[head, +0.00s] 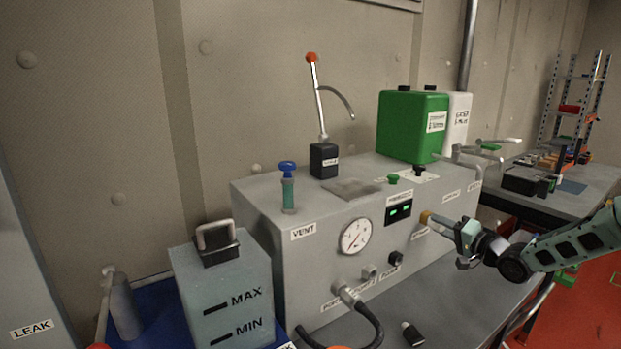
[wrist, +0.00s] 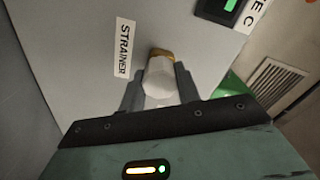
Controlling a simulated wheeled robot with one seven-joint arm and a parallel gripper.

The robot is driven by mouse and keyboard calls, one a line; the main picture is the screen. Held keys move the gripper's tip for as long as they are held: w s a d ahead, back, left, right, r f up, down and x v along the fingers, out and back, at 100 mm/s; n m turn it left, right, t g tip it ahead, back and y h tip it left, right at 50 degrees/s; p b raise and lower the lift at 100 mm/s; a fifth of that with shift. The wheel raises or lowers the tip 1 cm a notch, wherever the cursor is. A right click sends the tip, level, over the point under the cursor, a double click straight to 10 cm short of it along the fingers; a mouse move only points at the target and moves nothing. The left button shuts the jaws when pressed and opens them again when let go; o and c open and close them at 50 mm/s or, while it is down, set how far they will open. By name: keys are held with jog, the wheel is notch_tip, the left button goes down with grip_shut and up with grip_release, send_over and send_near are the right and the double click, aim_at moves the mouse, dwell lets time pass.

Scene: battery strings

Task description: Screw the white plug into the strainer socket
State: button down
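The white plug (wrist: 160,79) is between the two fingers of my gripper (wrist: 160,88), which look shut on its sides. Its far end is at the brass-coloured strainer socket (wrist: 161,53), lined up with it; I cannot tell how far it is in. The STRAINER label (wrist: 123,47) is beside the socket on the grey panel. In the head view, my gripper (head: 455,228) reaches from the right to the front of the grey box, and the brass socket (head: 425,217) shows at its tip. The plug is mostly hidden there.
The grey box (head: 325,255) carries a gauge (head: 355,236), a green-lit display (head: 400,211) and a hose fitting (head: 348,293). A green tank (head: 405,125) stands on top. A small black-and-white piece (head: 412,333) lies on the bench below. A MAX/MIN container (head: 225,290) stands left.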

jog(key=m+p, duration=0.1)
jog(key=m, duration=0.2)
jog(key=shift+r, duration=0.1)
jog(key=shift+m+p, duration=0.45)
jog(key=shift+m, duration=0.95)
jog(key=m, duration=0.2)
jog(key=shift+m+p, duration=0.3)
jog(key=shift+p, duration=0.1)
jog(key=m, duration=0.3)
jog(key=m, duration=0.4)
jog(key=shift+w+m+p, duration=0.1)
jog(key=shift+m+p, duration=0.3)
jog(key=shift+m, duration=0.5)
